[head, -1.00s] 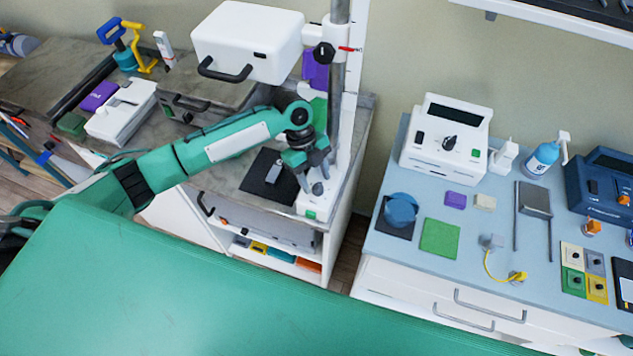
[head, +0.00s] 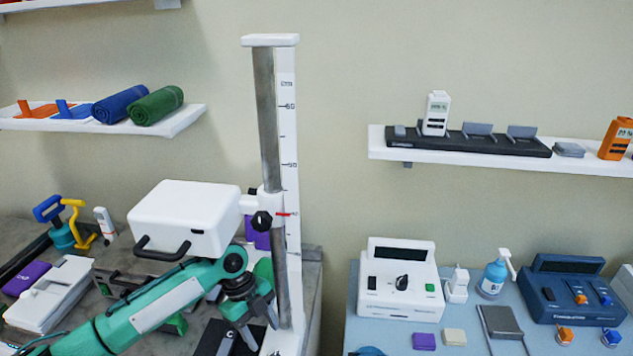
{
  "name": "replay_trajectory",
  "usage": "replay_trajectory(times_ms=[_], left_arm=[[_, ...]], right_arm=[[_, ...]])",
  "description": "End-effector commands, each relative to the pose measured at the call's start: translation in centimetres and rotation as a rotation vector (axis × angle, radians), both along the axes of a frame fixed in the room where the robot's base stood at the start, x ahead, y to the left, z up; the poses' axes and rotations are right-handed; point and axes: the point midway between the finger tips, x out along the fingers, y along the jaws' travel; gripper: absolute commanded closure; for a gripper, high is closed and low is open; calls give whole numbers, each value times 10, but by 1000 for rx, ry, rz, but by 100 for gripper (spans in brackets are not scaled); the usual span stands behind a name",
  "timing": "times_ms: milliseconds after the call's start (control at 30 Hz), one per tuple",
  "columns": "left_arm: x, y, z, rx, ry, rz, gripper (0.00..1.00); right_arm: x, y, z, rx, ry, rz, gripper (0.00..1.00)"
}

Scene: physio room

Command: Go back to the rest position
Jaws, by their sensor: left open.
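My left arm comes in from the lower left of the head view. Its gripper (head: 259,326) is open, pointing down, with nothing seen between its fingers. It is just left of the foot of the upright post (head: 267,130) and above a dark pad (head: 212,338) on the grey counter. The white box head (head: 185,217) with a dark handle is clamped to the post, above and left of the gripper. My right gripper is not in view.
A purple block (head: 257,236) is behind the post. Right of a gap is a blue-topped cabinet (head: 372,330) with a white device (head: 400,280), a spray bottle (head: 494,274) and a blue device (head: 570,290). Wall shelves hold rolled towels (head: 155,105) and a charging rack (head: 470,141).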

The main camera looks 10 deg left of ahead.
Motion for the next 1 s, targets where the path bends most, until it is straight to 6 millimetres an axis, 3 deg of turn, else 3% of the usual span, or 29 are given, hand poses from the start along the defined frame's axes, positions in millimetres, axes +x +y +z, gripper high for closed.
replay_trajectory(times_ms=[233,533,767,1000], left_arm=[[-34,-31,-28,0,-1,121,50],[-91,-65,-57,-17,-6,485,50],[-126,-64,-65,-28,9,806,50],[-168,-38,-69,-14,33,1225,50]], right_arm=[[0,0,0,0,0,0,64],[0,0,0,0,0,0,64],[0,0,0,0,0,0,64],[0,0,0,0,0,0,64]])
